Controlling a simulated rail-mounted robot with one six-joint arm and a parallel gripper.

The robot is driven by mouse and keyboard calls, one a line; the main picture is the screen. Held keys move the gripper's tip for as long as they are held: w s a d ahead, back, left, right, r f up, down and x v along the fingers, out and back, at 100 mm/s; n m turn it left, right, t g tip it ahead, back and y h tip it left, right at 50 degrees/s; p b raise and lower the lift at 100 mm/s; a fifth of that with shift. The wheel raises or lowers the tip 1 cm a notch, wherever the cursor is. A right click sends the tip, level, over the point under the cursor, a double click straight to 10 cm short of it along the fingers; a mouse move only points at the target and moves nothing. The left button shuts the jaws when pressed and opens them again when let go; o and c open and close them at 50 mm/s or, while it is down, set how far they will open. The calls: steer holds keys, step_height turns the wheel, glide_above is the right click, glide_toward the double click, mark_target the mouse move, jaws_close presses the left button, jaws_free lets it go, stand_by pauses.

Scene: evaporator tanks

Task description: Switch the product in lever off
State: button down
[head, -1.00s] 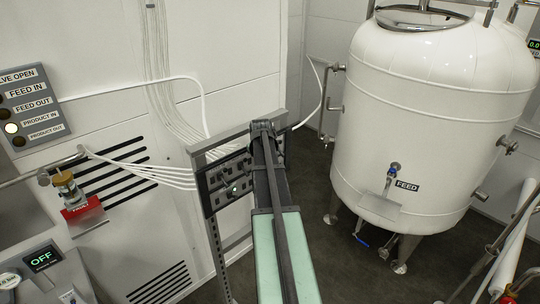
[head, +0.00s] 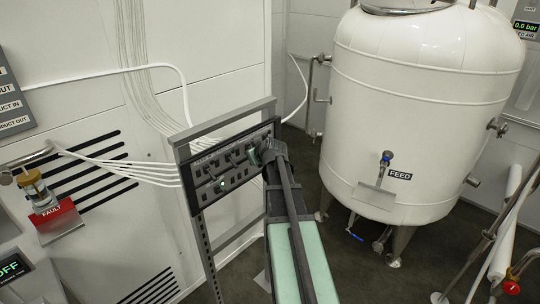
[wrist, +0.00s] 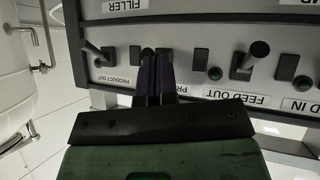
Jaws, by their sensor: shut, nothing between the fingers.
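The dark control panel (head: 232,178) with levers stands on a metal frame in the head view. In the wrist view its labels read upside down. My gripper (wrist: 156,56) is shut, its fingertips at the panel face between the product out lever (wrist: 92,50) and the feed out lever (wrist: 256,58). A label starting "PR" (wrist: 188,93) is partly covered by my fingers. In the head view my gripper (head: 268,150) is at the panel's right part.
The white feed tank (head: 415,110) stands right of the panel. White cables (head: 110,165) run into the panel from the left. A red fault sign (head: 56,218) is at the far left. The valve lamp board (head: 12,95) is cut off, its lamps out of view.

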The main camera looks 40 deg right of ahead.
steer(key=shift+a, duration=0.15)
steer(key=shift+w, duration=0.1)
steer(key=shift+w+r+p, duration=0.4)
steer(key=shift+w+p, duration=0.1)
steer(key=shift+w, duration=0.15)
steer(key=shift+s+a, duration=0.1)
steer(key=s+f+p+v, duration=0.1)
steer(key=p+v, duration=0.3)
steer(key=v, duration=0.5)
steer(key=shift+s, duration=0.3)
